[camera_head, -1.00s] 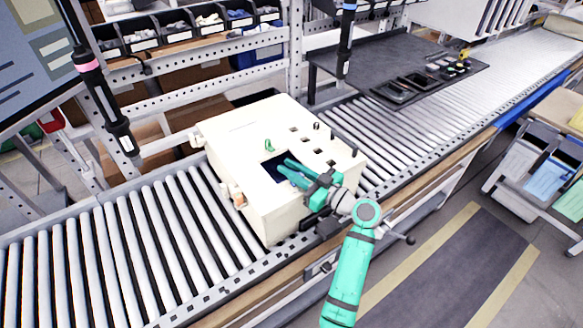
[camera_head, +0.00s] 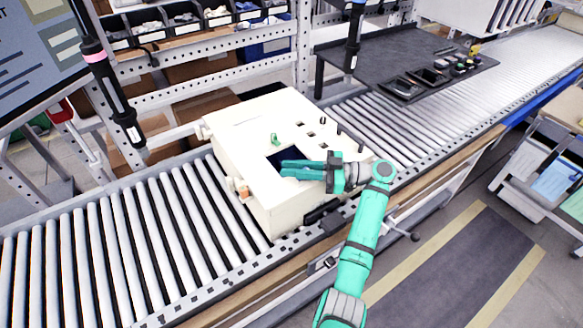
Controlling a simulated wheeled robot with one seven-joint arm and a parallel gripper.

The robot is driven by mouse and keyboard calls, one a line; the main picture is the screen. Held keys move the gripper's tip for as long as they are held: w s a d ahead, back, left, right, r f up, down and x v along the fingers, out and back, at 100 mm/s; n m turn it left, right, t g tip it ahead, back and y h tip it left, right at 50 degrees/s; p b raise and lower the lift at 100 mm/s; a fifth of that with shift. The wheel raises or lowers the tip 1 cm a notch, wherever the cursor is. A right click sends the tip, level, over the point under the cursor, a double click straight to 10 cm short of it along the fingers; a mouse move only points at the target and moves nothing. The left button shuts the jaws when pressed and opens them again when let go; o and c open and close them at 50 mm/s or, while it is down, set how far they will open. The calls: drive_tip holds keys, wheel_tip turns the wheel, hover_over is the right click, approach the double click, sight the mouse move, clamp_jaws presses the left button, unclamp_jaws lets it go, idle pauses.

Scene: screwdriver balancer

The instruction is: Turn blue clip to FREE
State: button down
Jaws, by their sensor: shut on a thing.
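A dark hanging tool (camera_head: 353,40) at the top centre has a small blue band (camera_head: 357,2), cut by the picture's top edge. This may be the blue clip, but its setting is too small to read. My green gripper (camera_head: 283,168) is well below and left of it, over the dark square opening (camera_head: 287,154) in the top of a cream box. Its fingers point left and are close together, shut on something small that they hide. I cannot tell what it is.
The cream box (camera_head: 240,130) sits on a roller conveyor (camera_head: 120,245). A second hanging tool (camera_head: 108,85) with a pink band is at the left. A small green part (camera_head: 275,139) stands on the box. A dark tray table (camera_head: 430,65) and parts bins (camera_head: 180,22) are behind.

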drive_tip(key=shift+s+a+f, duration=0.1)
drive_tip(key=shift+a+f, duration=0.05)
drive_tip(key=c, duration=1.7)
unclamp_jaws()
drive_tip(key=shift+o, duration=0.2)
drive_tip(key=shift+d, duration=0.35)
drive_tip(key=d, duration=1)
drive_tip(key=shift+s+d, duration=0.15)
